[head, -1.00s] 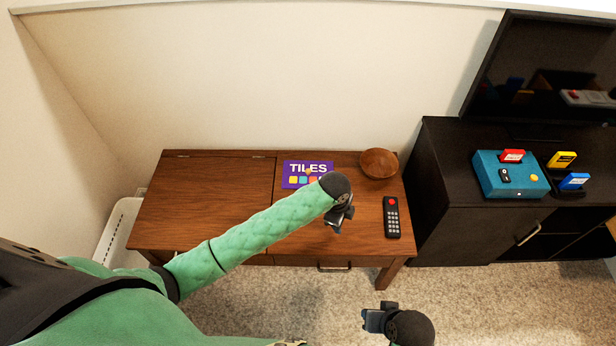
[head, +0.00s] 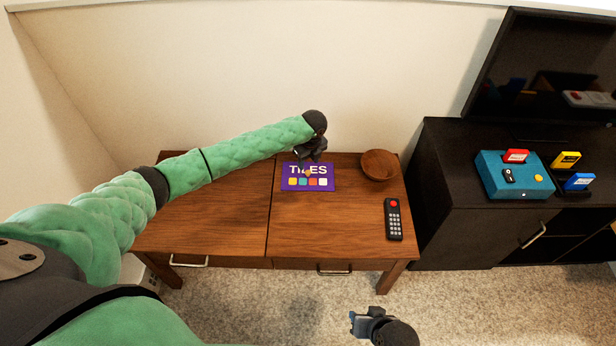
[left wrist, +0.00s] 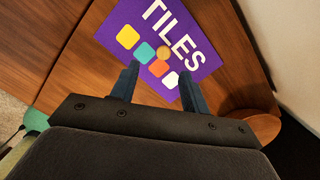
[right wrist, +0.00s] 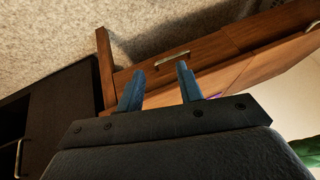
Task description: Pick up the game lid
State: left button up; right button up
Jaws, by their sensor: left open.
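The game lid (head: 322,184) is a flat purple panel marked TILES with several coloured squares and a small round tan knob (left wrist: 162,53) near its middle. It lies at the back of the brown wooden cabinet top, and it fills the upper part of the left wrist view (left wrist: 207,62). My left gripper (head: 311,160) is open and empty above the lid's back edge; in the left wrist view its fingers lie either side of the knob's line, short of it. My right gripper (right wrist: 160,69) is open and empty, low in front of the cabinet.
A wooden bowl (head: 379,165) stands right of the lid, and a black remote (head: 394,219) lies nearer the front. A black stand (head: 455,180) at the right holds a teal console (head: 512,178) and coloured cartridges. The cabinet's left top is clear.

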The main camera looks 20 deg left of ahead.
aim_at(308, 172)
pick_arm(q)
jog(key=shift+f, duration=0.85)
jog(key=f, duration=0.2)
jog(key=w+f, duration=0.1)
jog(key=f, duration=0.1)
jog(key=shift+a, duration=0.15)
jog(key=shift+w+a+f+p, duration=0.1)
jog(key=shift+f+p, duration=0.2)
jog(key=shift+f, duration=0.2)
pick_arm(e)
jog(key=r, duration=0.2)
jog(key=shift+s+d+r, duration=0.1)
jog(key=shift+s+r, duration=0.1)
jog(key=shift+r, duration=0.1)
pick_arm(q)
jog(key=shift+c, duration=0.5)
grip_shut()
